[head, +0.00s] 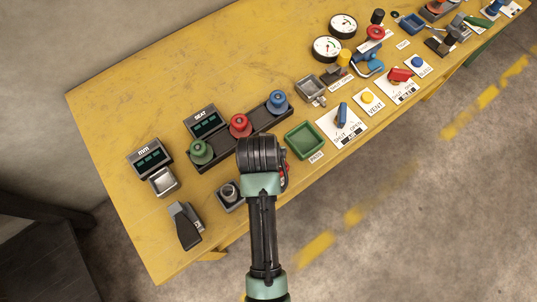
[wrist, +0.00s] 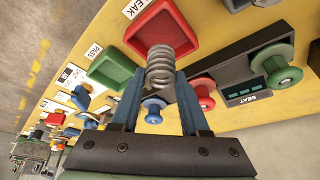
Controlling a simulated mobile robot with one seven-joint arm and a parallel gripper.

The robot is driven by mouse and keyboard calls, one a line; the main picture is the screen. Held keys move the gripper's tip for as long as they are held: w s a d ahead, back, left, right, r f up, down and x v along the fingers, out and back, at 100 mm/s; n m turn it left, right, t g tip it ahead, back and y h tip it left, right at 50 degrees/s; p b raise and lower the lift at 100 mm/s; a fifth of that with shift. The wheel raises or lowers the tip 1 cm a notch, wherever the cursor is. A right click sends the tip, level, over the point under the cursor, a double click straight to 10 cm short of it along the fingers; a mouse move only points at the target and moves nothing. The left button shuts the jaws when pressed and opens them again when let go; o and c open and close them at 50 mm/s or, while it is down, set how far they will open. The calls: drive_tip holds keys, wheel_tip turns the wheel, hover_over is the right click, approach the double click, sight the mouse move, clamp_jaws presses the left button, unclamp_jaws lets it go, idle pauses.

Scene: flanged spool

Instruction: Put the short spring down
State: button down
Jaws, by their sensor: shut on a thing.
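The short spring (wrist: 160,64) is a grey metal coil held between my gripper's (wrist: 161,78) two blue fingertips in the wrist view. In that view the spring overlaps the lower side of a red tray (wrist: 141,29) with a LEAK label. I cannot tell how high the spring is above the tray or the bench. A green tray (wrist: 111,64) with a PASS label lies to the left of the red one.
A dark rack holds green (head: 200,151), red (head: 239,125) and blue (head: 277,103) flanged spools near the SEAT display (head: 205,122). A grey socket (head: 230,196) stands left of my arm. Valves, buttons and gauges crowd the right; the yellow bench (head: 190,75) is bare at the back left.

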drive_tip(key=shift+f, duration=1.65)
drive_tip(key=shift+f, duration=0.1)
drive_tip(key=shift+f, duration=0.25)
drive_tip(key=shift+c, duration=2)
unclamp_jaws()
